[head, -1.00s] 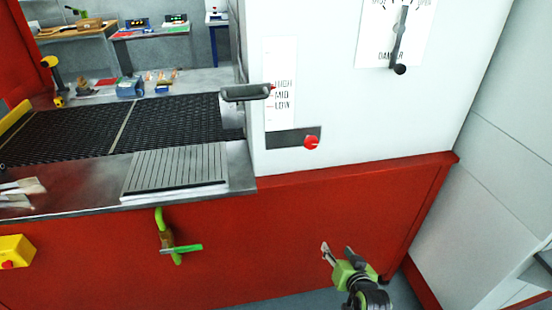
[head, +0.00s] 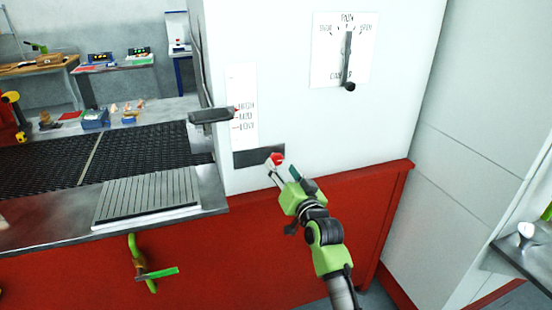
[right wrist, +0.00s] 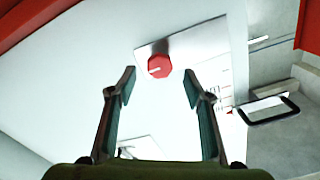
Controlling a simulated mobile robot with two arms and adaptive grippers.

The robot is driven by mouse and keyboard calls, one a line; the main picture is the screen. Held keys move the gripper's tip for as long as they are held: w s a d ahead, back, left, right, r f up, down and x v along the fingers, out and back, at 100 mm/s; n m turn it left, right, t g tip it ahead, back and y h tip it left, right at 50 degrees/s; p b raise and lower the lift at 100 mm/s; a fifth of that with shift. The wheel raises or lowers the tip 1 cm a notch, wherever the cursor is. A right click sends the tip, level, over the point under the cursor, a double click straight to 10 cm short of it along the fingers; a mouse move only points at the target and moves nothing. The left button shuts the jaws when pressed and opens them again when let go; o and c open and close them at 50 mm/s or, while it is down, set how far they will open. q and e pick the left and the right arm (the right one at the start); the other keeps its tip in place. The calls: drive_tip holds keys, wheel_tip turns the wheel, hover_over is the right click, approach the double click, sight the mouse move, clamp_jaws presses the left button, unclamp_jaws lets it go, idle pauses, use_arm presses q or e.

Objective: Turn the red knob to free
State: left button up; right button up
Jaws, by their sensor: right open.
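The red knob (head: 277,159) sits on a dark metal plate (head: 246,156) low on the white cabinet face. In the right wrist view the knob (right wrist: 159,66) is a red faceted disc with a white mark pointing left, on its grey plate (right wrist: 210,62). My right gripper (head: 286,172) is open in front of the knob and seems just short of it. In the right wrist view its two fingertips (right wrist: 166,82) stand apart, with the knob beyond and between them. My left gripper is not in view.
A dark handle (head: 210,116) juts out beside the HIGH/MID/LOW scale (head: 243,105). A dial with a lever (head: 346,50) is above right. A mesh belt (head: 60,160) lies left.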

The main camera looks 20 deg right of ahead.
sight(278, 161)
drive_tip(key=shift+w, duration=2.85)
drive_tip(key=c, duration=1.2)
